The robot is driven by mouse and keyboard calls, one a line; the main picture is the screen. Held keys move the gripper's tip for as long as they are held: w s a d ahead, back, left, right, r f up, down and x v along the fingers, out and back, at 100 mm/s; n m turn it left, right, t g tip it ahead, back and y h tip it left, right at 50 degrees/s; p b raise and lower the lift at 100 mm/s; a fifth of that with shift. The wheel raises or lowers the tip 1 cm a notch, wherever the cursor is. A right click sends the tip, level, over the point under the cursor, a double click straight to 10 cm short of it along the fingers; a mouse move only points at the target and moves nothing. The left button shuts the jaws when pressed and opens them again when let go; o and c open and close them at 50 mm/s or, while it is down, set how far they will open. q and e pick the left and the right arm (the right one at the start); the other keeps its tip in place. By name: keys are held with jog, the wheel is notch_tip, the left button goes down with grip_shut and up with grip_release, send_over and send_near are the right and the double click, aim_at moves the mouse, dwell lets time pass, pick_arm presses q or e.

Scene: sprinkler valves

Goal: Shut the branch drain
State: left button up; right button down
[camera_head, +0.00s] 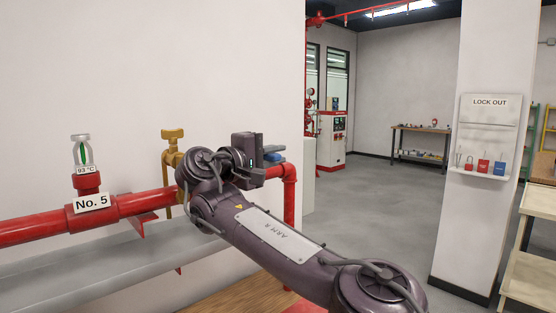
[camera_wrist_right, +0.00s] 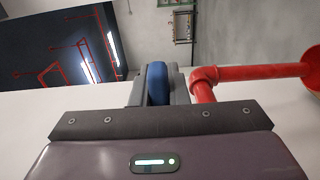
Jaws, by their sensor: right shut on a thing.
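The red branch pipe (camera_head: 146,203) runs along the wall and turns down at its right end. The valve body under the handle is hidden behind my gripper and arm. My left gripper is in neither view.
A yellow-brass valve (camera_head: 172,150) stands on the pipe left of my right wrist. A sprinkler head with a 93 °C tag (camera_head: 83,158) and a "No. 5" label (camera_head: 91,202) are farther left. A lock-out board (camera_head: 487,135) hangs on the pillar. Open floor (camera_head: 385,210) lies right.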

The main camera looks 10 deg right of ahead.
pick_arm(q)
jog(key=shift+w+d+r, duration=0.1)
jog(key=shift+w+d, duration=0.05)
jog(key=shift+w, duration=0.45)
pick_arm(e)
jog(key=shift+s+a+m+g, duration=0.2)
jog(key=shift+m+g, duration=0.1)
jog(key=shift+g, duration=0.1)
jog(key=c, duration=1.4)
grip_release()
jog(key=shift+w, duration=0.1)
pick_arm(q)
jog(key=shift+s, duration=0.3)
